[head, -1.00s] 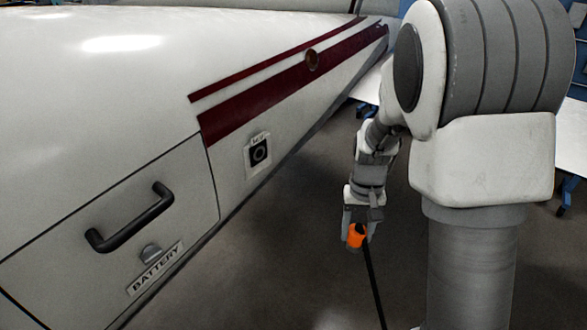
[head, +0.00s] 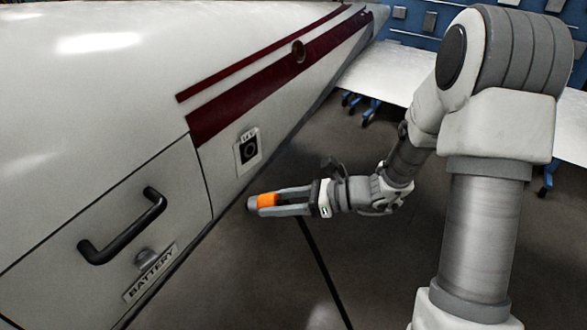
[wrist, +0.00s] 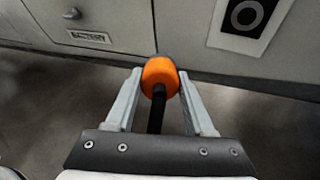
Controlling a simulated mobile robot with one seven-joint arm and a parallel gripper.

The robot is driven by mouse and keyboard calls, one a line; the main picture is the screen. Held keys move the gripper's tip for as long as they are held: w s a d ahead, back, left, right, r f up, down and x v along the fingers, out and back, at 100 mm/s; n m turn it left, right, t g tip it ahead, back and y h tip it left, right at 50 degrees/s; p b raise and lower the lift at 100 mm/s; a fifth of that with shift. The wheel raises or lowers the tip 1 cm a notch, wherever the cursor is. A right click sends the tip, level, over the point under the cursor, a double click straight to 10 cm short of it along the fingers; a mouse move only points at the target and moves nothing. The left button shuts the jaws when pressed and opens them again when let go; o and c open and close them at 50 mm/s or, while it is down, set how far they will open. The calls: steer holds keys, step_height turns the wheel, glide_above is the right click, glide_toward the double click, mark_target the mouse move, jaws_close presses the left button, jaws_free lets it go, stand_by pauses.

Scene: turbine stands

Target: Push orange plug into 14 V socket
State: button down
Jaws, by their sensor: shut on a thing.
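The orange plug (head: 266,200) is held between the fingers of my gripper (head: 279,204), with its grey front end facing left toward the white body panel. In the wrist view the plug (wrist: 159,76) sits between both fingertips, and its black cable runs back toward the wrist. The 14 V socket (head: 248,149) is a round black opening on a square plate in the white side panel, above and left of the plug. It also shows in the wrist view (wrist: 246,15) at the upper right, cut by the top edge. The plug is apart from the socket.
A battery hatch with a black handle (head: 124,228) and a BATTERY label (head: 151,272) lies left of the socket. The black cable (head: 323,270) hangs to the floor. A white table (head: 385,72) stands behind. The floor below the panel is clear.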

steer(key=w+r+m+t, duration=0.4)
steer(key=w+m+t, duration=0.1)
steer(key=w+t, duration=0.3)
steer(key=shift+w, duration=0.25)
steer(key=shift+x, duration=0.9)
stand_by(1.5)
steer(key=shift+w+a+r+t, duration=0.1)
steer(key=shift+a+r+t, duration=0.1)
steer(key=shift+r+t, duration=0.15)
stand_by(0.4)
steer(key=shift+c, duration=1.3)
jaws_free()
steer(key=shift+w+a+f, duration=0.2)
steer(key=shift+a+f, duration=0.05)
steer(key=shift+a, duration=0.05)
steer(key=shift+o, duration=0.3)
steer(key=shift+s+d, duration=0.1)
steer(key=shift+d, duration=0.1)
steer(key=shift+o, duration=0.8)
steer(key=shift+d, duration=0.15)
